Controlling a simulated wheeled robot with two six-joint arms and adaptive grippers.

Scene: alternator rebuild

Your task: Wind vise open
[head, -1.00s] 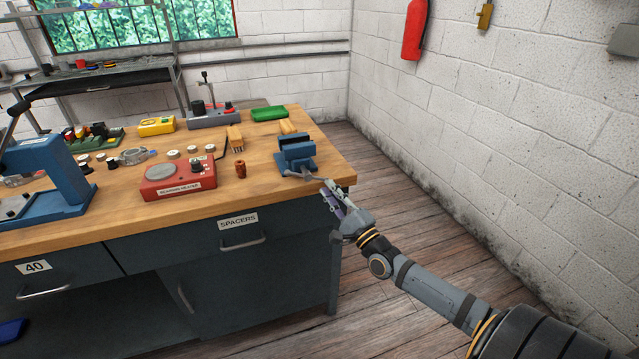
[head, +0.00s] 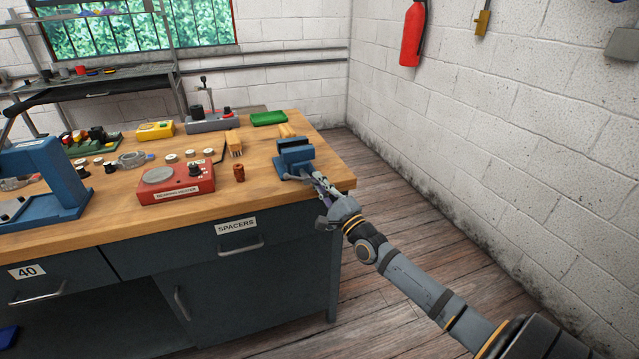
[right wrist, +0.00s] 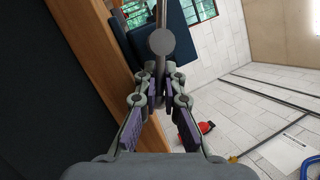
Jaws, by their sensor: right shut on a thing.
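The blue vise (head: 295,160) stands near the right front corner of the wooden bench top. My right gripper (head: 319,179) reaches it from the front right, just beyond the bench edge. In the right wrist view, a grey bar with a round end, the vise handle (right wrist: 161,42), runs down between the fingertips (right wrist: 160,88), which are shut on it. Part of the vise's dark blue body (right wrist: 181,35) shows behind the handle. The gap between the vise jaws is too small to judge. My left gripper is not in view.
On the bench top (head: 265,195), a red bearing heater (head: 175,183) and a small red-brown cylinder (head: 239,173) stand left of the vise. A blue press (head: 65,180) is at far left. The floor (head: 420,210) right of the bench is clear.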

